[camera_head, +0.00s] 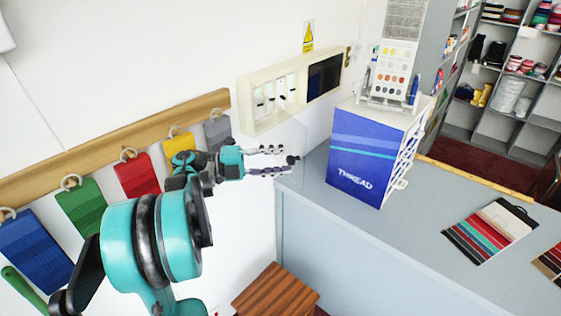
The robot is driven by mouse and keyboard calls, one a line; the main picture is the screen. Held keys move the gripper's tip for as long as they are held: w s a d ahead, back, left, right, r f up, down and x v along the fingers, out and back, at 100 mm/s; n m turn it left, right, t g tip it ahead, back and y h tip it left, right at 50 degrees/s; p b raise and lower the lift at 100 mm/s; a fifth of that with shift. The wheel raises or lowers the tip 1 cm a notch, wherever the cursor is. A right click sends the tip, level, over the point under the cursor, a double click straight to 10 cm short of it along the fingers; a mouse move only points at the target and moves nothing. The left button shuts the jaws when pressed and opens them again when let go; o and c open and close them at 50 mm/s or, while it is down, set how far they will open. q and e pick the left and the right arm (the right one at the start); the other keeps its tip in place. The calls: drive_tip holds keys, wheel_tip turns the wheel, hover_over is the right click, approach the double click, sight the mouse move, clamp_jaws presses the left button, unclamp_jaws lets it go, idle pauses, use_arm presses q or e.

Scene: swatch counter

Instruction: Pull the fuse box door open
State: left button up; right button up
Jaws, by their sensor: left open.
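The cream fuse box (262,122) is fixed to the white wall in the upper middle. White switches show in its left part, and a dark panel (325,76) fills its right part. A faint clear sheet seems to show below the box, but I cannot tell whether it is the door or how far the door stands open. My left gripper (284,160) is below the box, in front of the wall near the counter's left corner. Its fingers are apart and point right, with nothing visibly held. My right gripper is out of view.
A blue thread box (365,160) with a colour card stand (392,70) on it stands on the grey counter (420,235), right of my gripper. Fabric swatches hang from a wooden rail (115,145) at left. A wooden stool (275,290) is below.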

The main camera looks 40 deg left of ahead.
sight(301, 124)
use_arm(q)
drive_tip(key=o, duration=0.8)
drive_tip(key=r, duration=0.8)
drive_tip(key=shift+w+r, duration=0.35)
drive_tip(key=shift+w, duration=0.05)
drive_tip(key=shift+c, duration=0.2)
drive_tip(key=shift+a+r, duration=0.15)
drive_tip(key=shift+r, duration=0.45)
drive_tip(key=shift+g+y, duration=0.8)
drive_tip(key=f, duration=0.5)
drive_tip(key=shift+s, duration=0.4)
drive_tip(key=shift+c, duration=0.2)
drive_tip(key=shift+s+a, duration=0.2)
drive_tip(key=shift+a, duration=0.1)
drive_tip(key=shift+c, duration=0.6)
drive_tip(key=shift+s+a, duration=0.4)
drive_tip(key=shift+s, duration=0.25)
drive_tip(key=shift+s+a, duration=0.35)
drive_tip(key=shift+s, duration=0.25)
drive_tip(key=c, duration=0.6)
drive_tip(key=v, duration=0.3)
drive_tip(key=f+v, duration=0.1)
drive_tip(key=v, duration=0.1)
drive_tip(key=shift+a, duration=0.45)
